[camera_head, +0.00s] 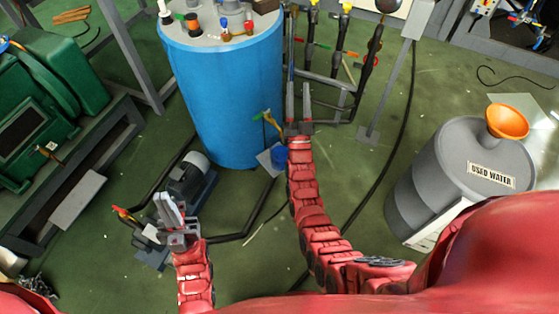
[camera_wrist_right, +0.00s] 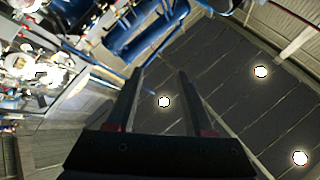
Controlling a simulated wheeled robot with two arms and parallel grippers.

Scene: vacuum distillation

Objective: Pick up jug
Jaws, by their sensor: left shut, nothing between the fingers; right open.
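My left gripper (camera_head: 169,207) is shut and empty at the lower left, well away from the jug.
The large blue tank (camera_head: 228,90) stands left of my right gripper. A grey pump (camera_head: 188,180) is near my left gripper. A grey "USED WATER" barrel (camera_head: 430,185) with an orange funnel (camera_head: 507,121) stands at the right. Green floor (camera_head: 350,180) lies between.

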